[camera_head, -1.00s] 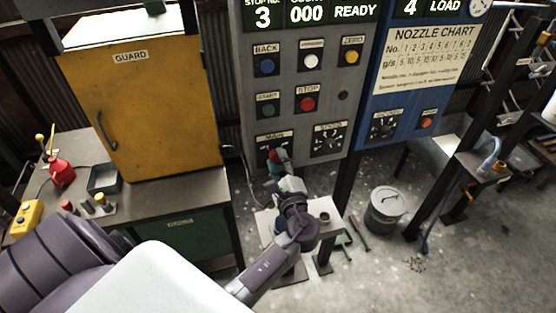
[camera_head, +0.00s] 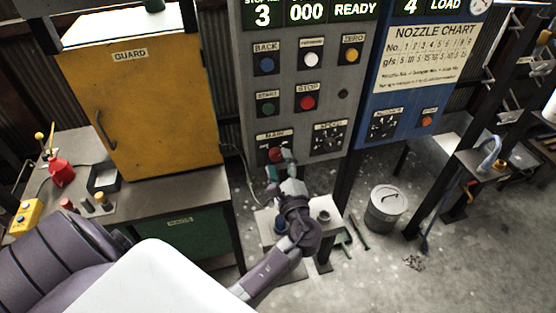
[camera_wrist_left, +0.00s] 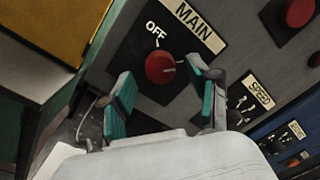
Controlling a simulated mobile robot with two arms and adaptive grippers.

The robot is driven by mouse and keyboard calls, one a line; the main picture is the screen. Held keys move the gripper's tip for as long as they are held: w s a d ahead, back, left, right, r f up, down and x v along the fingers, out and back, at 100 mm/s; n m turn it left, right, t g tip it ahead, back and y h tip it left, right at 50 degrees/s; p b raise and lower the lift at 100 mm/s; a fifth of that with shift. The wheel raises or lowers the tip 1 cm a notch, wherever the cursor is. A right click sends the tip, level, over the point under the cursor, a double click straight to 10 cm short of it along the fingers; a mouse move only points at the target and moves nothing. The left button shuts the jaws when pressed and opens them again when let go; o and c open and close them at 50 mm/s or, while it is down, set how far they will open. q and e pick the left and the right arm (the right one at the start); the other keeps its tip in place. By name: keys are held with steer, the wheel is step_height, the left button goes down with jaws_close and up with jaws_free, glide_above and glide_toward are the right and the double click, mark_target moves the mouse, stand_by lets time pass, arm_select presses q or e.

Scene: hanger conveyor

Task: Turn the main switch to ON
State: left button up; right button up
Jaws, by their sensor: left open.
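The main switch is a red knob (camera_wrist_left: 160,67) on a black plate under a MAIN label (camera_wrist_left: 194,27), on the grey panel. In the left wrist view an OFF mark shows at the knob's upper left; an ON mark is not visible. In the head view the red knob (camera_head: 275,155) sits at the panel's lower left, partly covered by my gripper. My left gripper (camera_wrist_left: 160,98) is open, its teal fingertips either side of and just below the knob. I cannot tell whether the right fingertip touches it. My right gripper is not in view.
A SPEED dial (camera_head: 329,138) is right of the main switch, with a red STOP button (camera_head: 307,102) above. A yellow guard cabinet (camera_head: 150,105) stands left. A small table (camera_head: 262,222) and a lidded bin (camera_head: 385,208) are below. Floor to the right is mostly clear.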

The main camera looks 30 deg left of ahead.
arm_select(q)
steer(key=v, duration=1)
steer(key=shift+s+d, duration=0.2)
steer(key=shift+d, duration=0.05)
step_height(320, 180, down, 21)
steer(key=s+d+m+g+h+b, duration=0.1)
steer(key=d+g+h, duration=0.1)
steer(key=h, duration=0.4)
steer(key=s+f+n+g+h+b, duration=0.15)
steer(key=s+f, duration=0.25)
steer(key=f, duration=0.4)
steer(key=s+f+g+h, duration=0.25)
steer(key=s+f, duration=0.25)
steer(key=f, duration=0.4)
steer(key=s+a+f+n+g+h+b, duration=0.1)
steer(key=s+f+n+g+h, duration=0.1)
steer(key=s+f+n, duration=0.4)
steer(key=s+a+f+n+g+h+b, duration=0.1)
steer(key=s+f+n, duration=0.5)
steer(key=s+f, duration=0.6)
steer(key=s+g+h, duration=0.1)
steer(key=s+g, duration=0.1)
steer(key=s, duration=0.6)
steer(key=shift+s+a, duration=0.15)
steer(key=shift+s, duration=0.05)
